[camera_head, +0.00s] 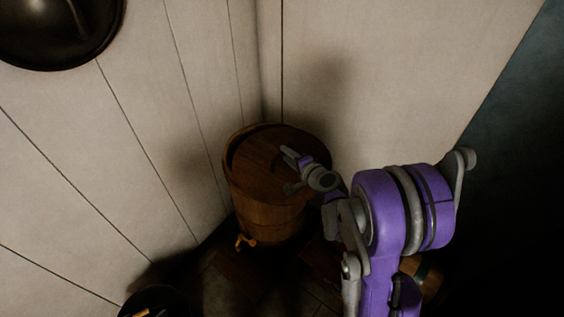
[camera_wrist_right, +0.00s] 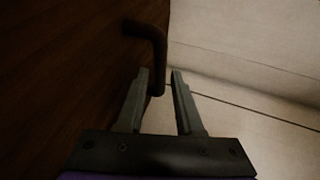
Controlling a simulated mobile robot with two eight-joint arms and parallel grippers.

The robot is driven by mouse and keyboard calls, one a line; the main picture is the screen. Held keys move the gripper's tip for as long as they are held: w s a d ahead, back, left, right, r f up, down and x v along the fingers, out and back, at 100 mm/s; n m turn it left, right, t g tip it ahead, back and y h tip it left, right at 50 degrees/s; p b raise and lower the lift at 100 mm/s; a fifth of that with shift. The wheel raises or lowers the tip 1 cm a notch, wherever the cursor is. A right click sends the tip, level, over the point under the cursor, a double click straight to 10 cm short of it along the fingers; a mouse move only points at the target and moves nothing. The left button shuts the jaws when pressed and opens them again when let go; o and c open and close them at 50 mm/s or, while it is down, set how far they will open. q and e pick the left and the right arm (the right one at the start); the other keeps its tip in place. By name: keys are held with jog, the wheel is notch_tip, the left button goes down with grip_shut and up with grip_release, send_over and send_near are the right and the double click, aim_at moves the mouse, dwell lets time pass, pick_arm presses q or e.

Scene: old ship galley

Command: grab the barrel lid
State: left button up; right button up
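The wooden barrel (camera_head: 262,218) stands in the corner with a small tap low on its front. Its round brown lid (camera_head: 257,157) lies at the top, with a dark curved gap along the left rim. My right gripper (camera_head: 288,171) is over the right part of the lid. In the right wrist view the lid's dark wood (camera_wrist_right: 60,70) fills the left side, and a dark bent handle (camera_wrist_right: 150,35) sticks out from it. The right gripper (camera_wrist_right: 160,72) is open there, with the handle's end between its fingers. Contact cannot be told. My left gripper is out of view.
Pale plank walls (camera_head: 150,110) close in behind and left of the barrel. A dark round pan (camera_head: 60,30) hangs at upper left. A dark container (camera_head: 150,300) stands at the bottom left. A small wooden barrel (camera_head: 428,277) is partly hidden behind my right arm.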

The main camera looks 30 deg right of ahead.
jog(key=x, duration=0.3)
jog(key=shift+w+f, duration=0.1)
jog(key=shift+w, duration=0.2)
jog(key=shift+s, duration=0.1)
jog(key=shift+c, duration=0.3)
grip_shut()
dwell(0.8)
